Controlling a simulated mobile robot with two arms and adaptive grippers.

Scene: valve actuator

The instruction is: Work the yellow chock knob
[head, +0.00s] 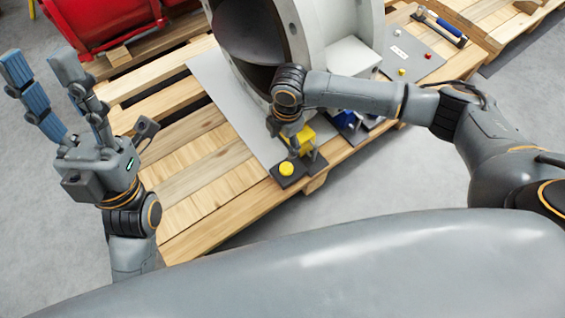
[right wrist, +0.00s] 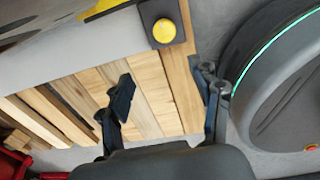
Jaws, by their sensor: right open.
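The yellow knob (head: 286,168) is a round cap on a dark square plate near the front edge of the wooden pallet. In the right wrist view the knob (right wrist: 164,31) lies beyond the fingertips, roughly centred between them. My right gripper (head: 304,154) is low beside the knob, and its arm partly hides a yellow block (head: 302,138) behind. The right wrist view shows its two fingers (right wrist: 166,88) spread with nothing between them. Contact with the knob is not visible. My left gripper (head: 45,80) is raised at the left, fingers apart and empty.
A large grey valve body (head: 345,22) stands on a grey plate (head: 235,105) on the pallet (head: 190,185). A blue part (head: 347,120) sits right of my right gripper. A red object (head: 95,20) is at the back left.

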